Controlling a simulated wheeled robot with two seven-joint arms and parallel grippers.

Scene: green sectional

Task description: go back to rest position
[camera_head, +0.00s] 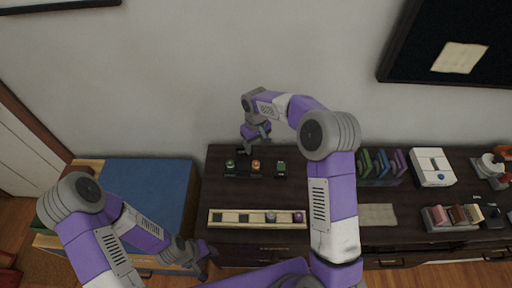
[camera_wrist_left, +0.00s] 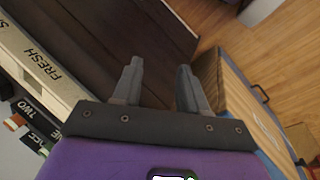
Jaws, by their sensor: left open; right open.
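My left gripper (camera_head: 207,262) hangs at the front left of the dark cabinet (camera_head: 230,192), near the blue-topped box. In the left wrist view the left gripper (camera_wrist_left: 158,85) has its two fingers apart with nothing between them; dark cabinet wood and floor lie beyond. My right gripper (camera_head: 258,143) is over the back of the cabinet, above a black rack (camera_head: 240,172) with small green and orange-topped items. Its arm bends across the middle of the head view. I see nothing held in it.
A long pale tray (camera_head: 230,217) with a few small items lies at the cabinet's front; its side reads "FRESH" in the left wrist view. The blue-topped box (camera_head: 150,190) stands left. Coloured cases (camera_head: 382,165), a white box (camera_head: 433,167) and a grey holder (camera_head: 437,224) fill the right.

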